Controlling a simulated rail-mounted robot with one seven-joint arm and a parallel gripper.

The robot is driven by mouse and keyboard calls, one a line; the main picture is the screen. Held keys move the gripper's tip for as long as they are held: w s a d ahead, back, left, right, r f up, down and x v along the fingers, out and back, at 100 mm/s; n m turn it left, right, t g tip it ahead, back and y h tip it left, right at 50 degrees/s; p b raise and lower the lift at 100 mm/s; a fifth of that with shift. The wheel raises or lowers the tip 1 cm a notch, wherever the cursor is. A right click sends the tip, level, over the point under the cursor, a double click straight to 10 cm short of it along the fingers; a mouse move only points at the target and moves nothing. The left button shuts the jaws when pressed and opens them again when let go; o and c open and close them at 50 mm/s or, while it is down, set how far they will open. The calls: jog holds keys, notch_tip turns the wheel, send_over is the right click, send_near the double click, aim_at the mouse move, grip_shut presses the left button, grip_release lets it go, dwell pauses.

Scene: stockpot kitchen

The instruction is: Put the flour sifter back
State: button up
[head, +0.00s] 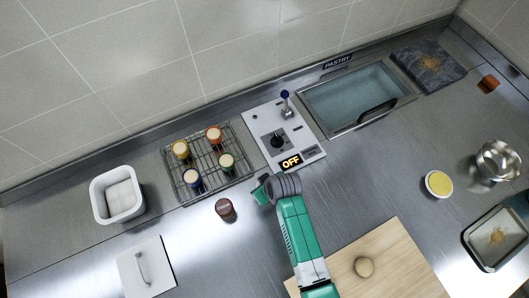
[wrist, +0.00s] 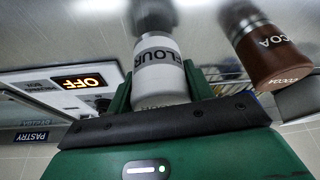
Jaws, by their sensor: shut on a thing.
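The flour sifter (wrist: 158,58) is a white cylinder with a FLOUR label, seen in the wrist view. My gripper (wrist: 158,88) is shut on it, with a green finger on each side. In the head view my gripper (head: 263,190) is at the front left of the control panel and hides the sifter. I cannot tell whether the sifter touches the counter. A wire rack (head: 180,192) stands to the left of my gripper.
A brown cocoa sifter (head: 225,209) stands on the counter close to the left of my gripper; it also shows in the wrist view (wrist: 268,52). The control panel (head: 258,122) reads OFF and has an upright lever. A white tub (head: 97,205) is at far left. A wooden board (head: 400,265) lies at front right.

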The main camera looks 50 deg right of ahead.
jog(key=shift+a+f, duration=0.1)
jog(key=shift+f, duration=0.7)
jog(key=shift+f, duration=0.1)
jog(key=o, duration=1)
jog(key=shift+s, duration=0.1)
jog(key=shift+o, duration=0.2)
jog(key=shift+r, duration=0.25)
jog(key=p+v, duration=0.1)
jog(key=v, duration=1)
jog(key=shift+s+r, duration=0.2)
jog(key=shift+r, duration=0.1)
